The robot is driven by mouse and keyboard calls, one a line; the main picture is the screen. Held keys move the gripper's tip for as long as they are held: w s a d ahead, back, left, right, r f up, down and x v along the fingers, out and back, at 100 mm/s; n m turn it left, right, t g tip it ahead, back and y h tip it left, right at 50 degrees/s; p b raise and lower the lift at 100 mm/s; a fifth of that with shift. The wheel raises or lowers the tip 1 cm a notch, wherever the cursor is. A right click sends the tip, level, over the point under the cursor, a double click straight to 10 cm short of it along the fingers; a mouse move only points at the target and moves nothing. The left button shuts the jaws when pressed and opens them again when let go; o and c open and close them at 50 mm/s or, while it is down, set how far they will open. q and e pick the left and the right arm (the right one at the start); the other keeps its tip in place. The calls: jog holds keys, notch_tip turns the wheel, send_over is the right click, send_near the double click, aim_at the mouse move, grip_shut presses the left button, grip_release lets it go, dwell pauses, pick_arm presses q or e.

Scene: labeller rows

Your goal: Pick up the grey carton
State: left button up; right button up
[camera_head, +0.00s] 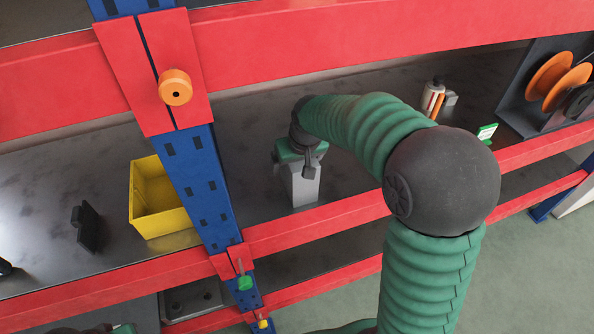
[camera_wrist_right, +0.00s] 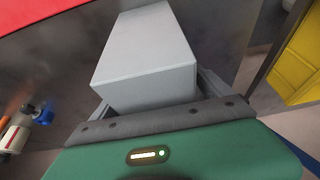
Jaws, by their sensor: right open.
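The grey carton (camera_head: 303,189) stands upright on the dark metal shelf, behind the red front beam and right of the blue post. My right gripper (camera_head: 296,163) is over its top, pointing down. In the right wrist view the carton (camera_wrist_right: 146,62) fills the space in front of the green gripper body, with its near end between the two grey fingers. The jaws are open around the carton; I cannot tell whether either finger touches it. The gripper hides the carton's top in the head view.
A yellow bin (camera_head: 155,200) and a black bracket (camera_head: 88,228) stand left of the blue post (camera_head: 205,185). A white and orange bottle (camera_head: 432,98) and orange reels (camera_head: 560,80) are farther right. The red front beam (camera_head: 330,222) runs close before the carton.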

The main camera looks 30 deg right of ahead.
jog(key=shift+d, duration=0.1)
jog(key=shift+s, duration=0.1)
jog(key=c, duration=0.4)
jog(key=shift+r, duration=0.1)
grip_shut()
